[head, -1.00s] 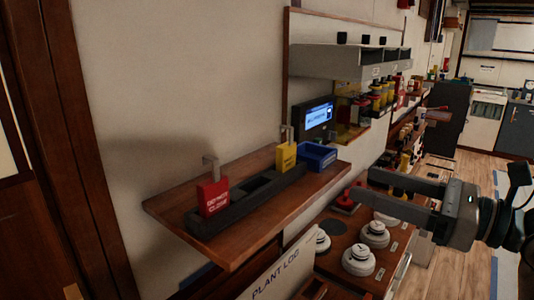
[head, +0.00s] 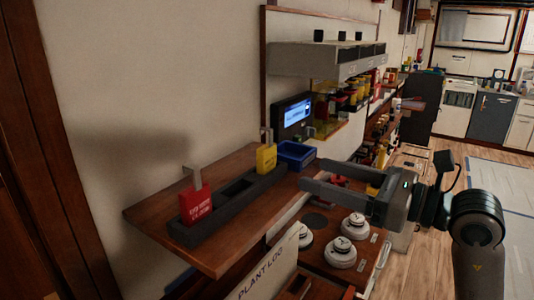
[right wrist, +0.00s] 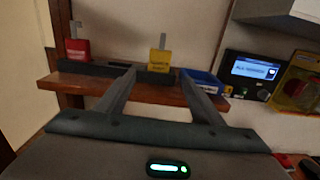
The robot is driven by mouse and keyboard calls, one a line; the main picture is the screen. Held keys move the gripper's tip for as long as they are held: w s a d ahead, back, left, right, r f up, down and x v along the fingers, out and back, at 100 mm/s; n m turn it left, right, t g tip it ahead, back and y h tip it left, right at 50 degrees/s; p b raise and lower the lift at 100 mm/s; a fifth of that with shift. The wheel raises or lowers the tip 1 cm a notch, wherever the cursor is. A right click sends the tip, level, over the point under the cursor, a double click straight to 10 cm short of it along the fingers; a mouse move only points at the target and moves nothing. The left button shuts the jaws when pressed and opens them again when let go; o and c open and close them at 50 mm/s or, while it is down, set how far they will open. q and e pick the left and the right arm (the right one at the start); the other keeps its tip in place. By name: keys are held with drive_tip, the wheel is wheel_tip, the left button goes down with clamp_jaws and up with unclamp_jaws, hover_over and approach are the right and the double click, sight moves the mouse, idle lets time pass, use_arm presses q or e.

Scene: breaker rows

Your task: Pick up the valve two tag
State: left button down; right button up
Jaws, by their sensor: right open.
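A red tag (head: 196,204) with white print and a grey shackle stands at the near end of a dark slotted rack (head: 216,213). A yellow tag (head: 266,158) with a grey shackle stands at the rack's far end. The print is too small to tell which is valve two. My right gripper (head: 312,174) is open and empty at the shelf's right end, apart from both tags. In the right wrist view the yellow tag (right wrist: 160,60) shows between the fingertips, beyond them; the red tag (right wrist: 77,49) is left of the fingers. My left gripper is out of view.
The rack stands on a wooden wall shelf (head: 150,215). A blue bin (head: 297,153) sits beside the yellow tag, close to my right fingers. A lit screen (head: 297,113) is behind it. White round knobs (head: 342,250) stand on a lower surface below my gripper.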

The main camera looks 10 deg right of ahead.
sight(270, 160)
drive_tip(key=p+x, duration=0.2)
drive_tip(key=x, duration=0.5)
drive_tip(key=shift+p, duration=0.35)
drive_tip(key=shift+w+a, duration=0.3)
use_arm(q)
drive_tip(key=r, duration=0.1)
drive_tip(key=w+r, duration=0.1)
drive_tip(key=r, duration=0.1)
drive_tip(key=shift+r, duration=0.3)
use_arm(e)
drive_tip(key=shift+w+a+r+p, duration=0.15)
drive_tip(key=shift+w+a+p, duration=0.2)
drive_tip(key=shift+p, duration=0.25)
drive_tip(key=p+x, duration=0.2)
drive_tip(key=x, duration=0.1)
drive_tip(key=shift+w+a, duration=0.1)
drive_tip(key=shift+a, duration=0.1)
drive_tip(key=shift+w+a, duration=0.25)
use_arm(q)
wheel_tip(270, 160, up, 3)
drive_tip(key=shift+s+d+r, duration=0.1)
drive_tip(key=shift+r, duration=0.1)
